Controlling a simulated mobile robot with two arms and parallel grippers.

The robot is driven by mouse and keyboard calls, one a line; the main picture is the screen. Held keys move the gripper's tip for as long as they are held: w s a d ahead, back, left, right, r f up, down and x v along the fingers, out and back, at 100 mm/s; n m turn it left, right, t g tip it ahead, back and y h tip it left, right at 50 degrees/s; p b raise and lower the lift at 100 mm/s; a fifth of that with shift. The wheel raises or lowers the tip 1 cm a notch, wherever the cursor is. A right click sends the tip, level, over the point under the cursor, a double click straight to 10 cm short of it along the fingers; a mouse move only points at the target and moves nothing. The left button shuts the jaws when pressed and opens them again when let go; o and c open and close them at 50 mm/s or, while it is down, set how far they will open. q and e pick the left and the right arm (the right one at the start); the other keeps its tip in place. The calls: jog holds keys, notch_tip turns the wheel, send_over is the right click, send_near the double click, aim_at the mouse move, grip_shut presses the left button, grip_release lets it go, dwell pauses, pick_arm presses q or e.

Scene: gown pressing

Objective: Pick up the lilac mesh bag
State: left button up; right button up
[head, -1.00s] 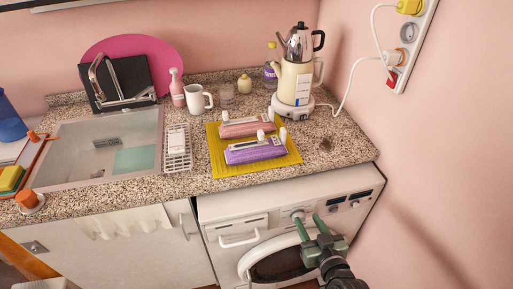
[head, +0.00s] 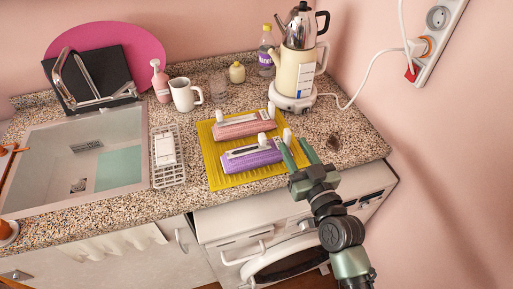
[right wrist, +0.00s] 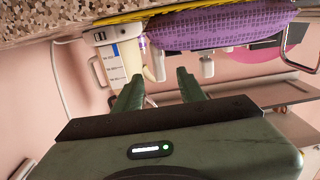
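The lilac mesh bag (head: 252,158) lies on the front part of a yellow ribbed mat (head: 222,180) on the counter, with a white and dark piece on top. It shows as a purple mesh bulge in the right wrist view (right wrist: 222,30). A similar pink bag (head: 236,127) lies just behind it on the mat. My right gripper (head: 296,154) is open and empty, its fingers just right of the lilac bag, beside its right end. In the right wrist view its fingers (right wrist: 158,88) are apart with no bag between them.
A kettle on a cream base (head: 295,75) stands behind the mat, its cord running to a wall socket. A white rack (head: 167,155) and the sink (head: 60,150) are to the left. A small dark item (head: 333,143) lies right of the gripper. The washing machine (head: 230,225) is below.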

aim_at(290, 137)
jog(key=shift+w+a+r+p, duration=0.15)
jog(key=shift+w+a+p, duration=0.05)
jog(key=shift+w, duration=0.25)
jog(key=shift+w+a+r+p, duration=0.15)
jog(key=shift+w+a+p, duration=0.05)
jog(key=shift+w, duration=0.25)
jog(key=x, duration=0.2)
jog(key=shift+w+a+f, duration=0.1)
jog(key=shift+w, duration=0.3)
jog(key=shift+w+a+f+p, duration=0.1)
jog(key=shift+w+a+p, duration=0.05)
jog(key=shift+w+p, duration=0.2)
jog(key=shift+w, duration=0.1)
grip_shut()
pick_arm(q)
jog(key=shift+s+d+r, duration=0.2)
jog(key=shift+d+r, duration=0.05)
jog(key=shift+r, duration=0.5)
jog(key=shift+s+a, duration=0.15)
jog(key=shift+s, duration=0.05)
